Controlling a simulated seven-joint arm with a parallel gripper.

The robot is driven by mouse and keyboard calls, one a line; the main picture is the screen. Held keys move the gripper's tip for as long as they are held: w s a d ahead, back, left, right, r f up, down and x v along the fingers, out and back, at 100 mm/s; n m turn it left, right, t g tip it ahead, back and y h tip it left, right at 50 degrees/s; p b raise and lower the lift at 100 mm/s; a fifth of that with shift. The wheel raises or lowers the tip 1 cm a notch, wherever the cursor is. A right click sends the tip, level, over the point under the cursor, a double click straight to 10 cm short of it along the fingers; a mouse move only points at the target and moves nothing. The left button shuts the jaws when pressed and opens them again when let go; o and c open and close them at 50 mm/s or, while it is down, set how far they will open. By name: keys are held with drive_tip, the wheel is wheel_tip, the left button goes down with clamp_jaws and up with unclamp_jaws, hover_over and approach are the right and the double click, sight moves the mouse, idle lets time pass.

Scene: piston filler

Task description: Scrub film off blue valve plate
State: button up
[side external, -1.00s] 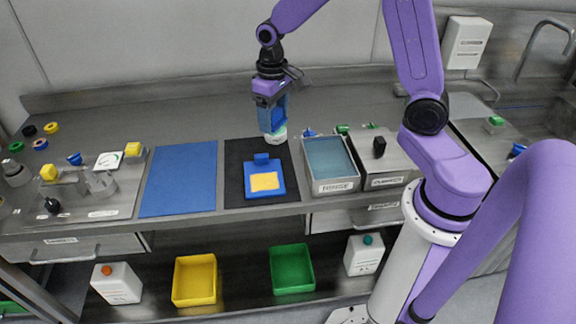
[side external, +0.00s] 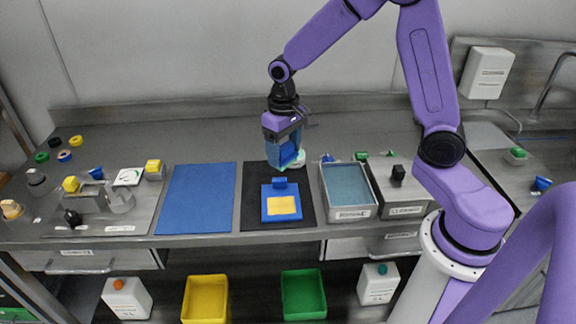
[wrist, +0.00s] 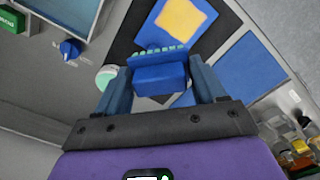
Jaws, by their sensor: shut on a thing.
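The blue valve plate (side external: 267,212) lies on a black mat with a yellow film patch (side external: 281,206) on its face and a raised blue block at its far edge. My gripper (side external: 283,163) is above the far end of the plate, pointing down. In the wrist view my gripper (wrist: 160,76) is shut on a blue brush (wrist: 160,80) with a row of teal bristles. The plate (wrist: 203,14) shows beyond the bristles, and the brush and fingers hide its near part. The brush appears apart from the yellow film (wrist: 180,18).
A black mat (side external: 252,190) lies under the plate, with a blue mat (side external: 197,198) to its left. A rinse tray (side external: 347,186) stands close on the right. A round pale dish (side external: 297,159) sits just behind my gripper. Yellow (side external: 205,304) and green (side external: 303,296) bins are below.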

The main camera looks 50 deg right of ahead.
drive_tip(key=shift+a+f, duration=1.15)
drive_tip(key=shift+f, duration=0.25)
drive_tip(key=shift+a+f, duration=1.15)
drive_tip(key=shift+f, duration=0.25)
drive_tip(key=shift+a+f, duration=1.15)
drive_tip(key=shift+f, duration=0.25)
wheel_tip(320, 180, down, 2)
drive_tip(key=shift+f, duration=0.1)
drive_tip(key=shift+s+d, duration=0.55)
drive_tip(key=shift+d, duration=0.1)
drive_tip(key=shift+c, duration=0.8)
drive_tip(key=shift+s+d, duration=2)
drive_tip(key=shift+s, duration=0.05)
drive_tip(key=shift+w+a, duration=2.65)
drive_tip(key=shift+w+d, duration=0.2)
drive_tip(key=shift+w, duration=0.05)
drive_tip(key=shift+s+d, duration=2.65)
drive_tip(key=shift+s, duration=0.1)
drive_tip(key=shift+w+a, duration=2.65)
drive_tip(key=shift+w+a+r, duration=0.1)
drive_tip(key=shift+r, duration=0.2)
wheel_tip(320, 180, up, 8)
drive_tip(key=shift+f, duration=0.1)
